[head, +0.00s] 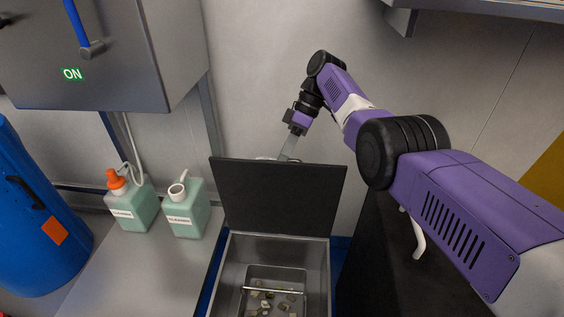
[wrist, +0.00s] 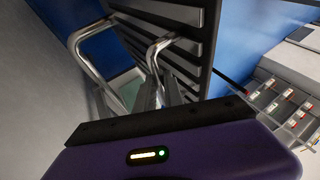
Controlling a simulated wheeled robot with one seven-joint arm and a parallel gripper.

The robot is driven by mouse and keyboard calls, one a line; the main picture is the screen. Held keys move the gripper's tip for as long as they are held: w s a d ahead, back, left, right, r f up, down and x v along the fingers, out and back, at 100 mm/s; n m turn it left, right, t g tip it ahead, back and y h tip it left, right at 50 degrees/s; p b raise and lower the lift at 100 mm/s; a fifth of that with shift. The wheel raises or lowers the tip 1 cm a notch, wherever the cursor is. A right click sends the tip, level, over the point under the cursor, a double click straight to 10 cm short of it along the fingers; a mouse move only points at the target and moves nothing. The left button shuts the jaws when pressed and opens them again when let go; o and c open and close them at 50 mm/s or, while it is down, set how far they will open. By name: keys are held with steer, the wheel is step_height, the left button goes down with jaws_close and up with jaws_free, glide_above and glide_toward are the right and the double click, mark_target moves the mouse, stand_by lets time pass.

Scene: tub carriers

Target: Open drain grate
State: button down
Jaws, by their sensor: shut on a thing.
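The drain grate (head: 280,197) is a dark flat panel standing nearly upright at the back of the open steel sink well (head: 226,270). In the wrist view its slatted face (wrist: 190,50) fills the upper middle, with a chrome bar handle (wrist: 157,47) on it. My gripper (head: 287,155) is at the grate's top edge, reaching down behind it. In the wrist view my gripper (wrist: 162,92) is shut at the chrome handle; the exact contact is partly hidden.
Inside the well is a strainer basket (head: 248,275) with scraps. Two green cleaner jugs (head: 132,200) stand on the steel counter (head: 130,265) at left, beside a blue bin (head: 40,220). A steel machine (head: 110,60) marked ON hangs above. A dark counter (head: 385,240) lies right.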

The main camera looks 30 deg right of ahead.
steer(key=shift+s+d+f, duration=0.1)
steer(key=shift+s+f, duration=0.1)
steer(key=shift+f, duration=0.25)
steer(key=c, duration=1.5)
jaws_free()
steer(key=shift+w, duration=0.1)
steer(key=shift+o, duration=0.2)
steer(key=shift+r, duration=0.2)
steer(key=shift+w+r, duration=0.1)
steer(key=shift+r, duration=0.05)
steer(key=shift+r+p, duration=0.7)
steer(key=shift+r, duration=0.1)
step_height(320, 180, up, 18)
steer(key=p, duration=1.5)
